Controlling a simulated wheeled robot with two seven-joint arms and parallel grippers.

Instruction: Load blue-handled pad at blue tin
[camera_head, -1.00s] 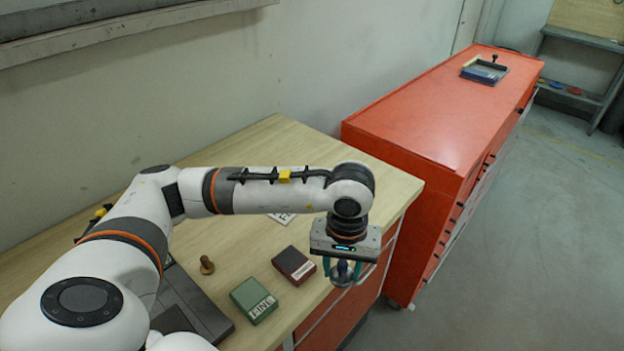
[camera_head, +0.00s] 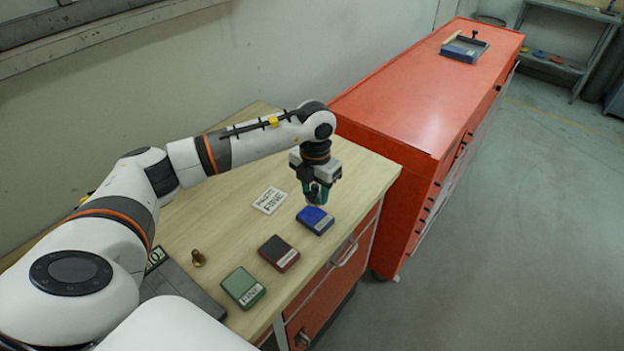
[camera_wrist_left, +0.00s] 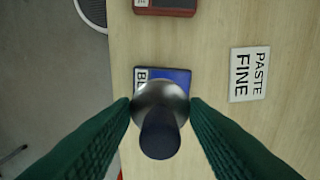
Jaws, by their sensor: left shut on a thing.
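The blue tin (camera_head: 315,219) lies on the wooden bench near its front edge, at the right end of a row of tins. It also shows in the left wrist view (camera_wrist_left: 181,77), partly hidden. My left gripper (camera_head: 316,196) is over the tin's back-left side in the head view. In the wrist view its green fingers are shut on the pad (camera_wrist_left: 160,118), which has a rounded metal body and a dark blue-grey handle. The pad covers part of the tin there; I cannot tell whether the two touch. My right gripper is not in view.
A dark red tin (camera_head: 279,252) and a green tin (camera_head: 243,287) lie left of the blue one. A "PASTE FINE" card (camera_head: 270,200) lies behind them. A small brass knob-like piece (camera_head: 198,258) stands farther left. The red cabinet (camera_head: 420,95) bears a small blue-and-grey fixture (camera_head: 464,47).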

